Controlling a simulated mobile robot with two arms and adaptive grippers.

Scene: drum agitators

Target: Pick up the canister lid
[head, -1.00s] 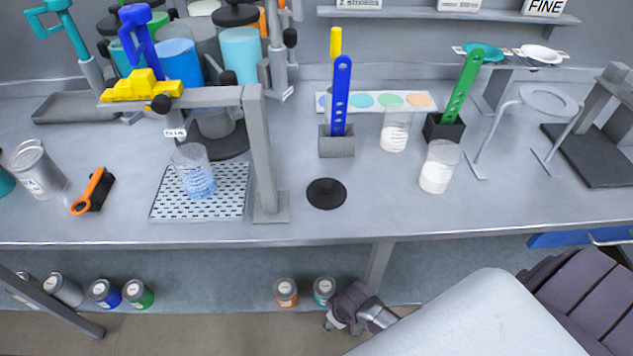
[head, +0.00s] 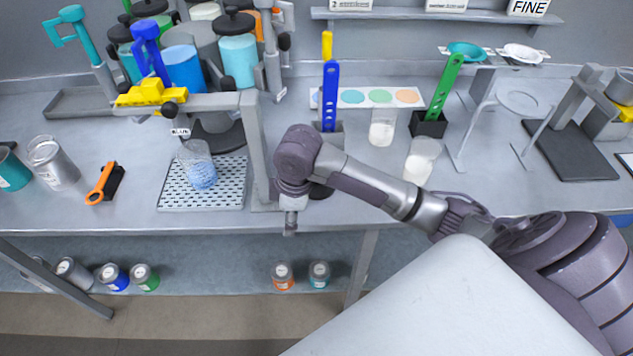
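The canister lid, a flat black disc (head: 321,192), lies on the bench to the right of the grey stand's foot. My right forearm covers most of it in the head view. My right arm reaches in from the right across the bench, with its wrist bent down near the front edge. The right gripper (head: 290,228) is small and edge-on at the end of that wrist, left of and nearer than the lid. I cannot see its finger opening. My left gripper is not in view.
A perforated tray (head: 230,190) with a beaker (head: 199,168) stands left of the grey stand (head: 254,140). Beakers of white powder (head: 382,130) and scoop holders stand behind my forearm. Lidded drums (head: 238,60) are at the back left.

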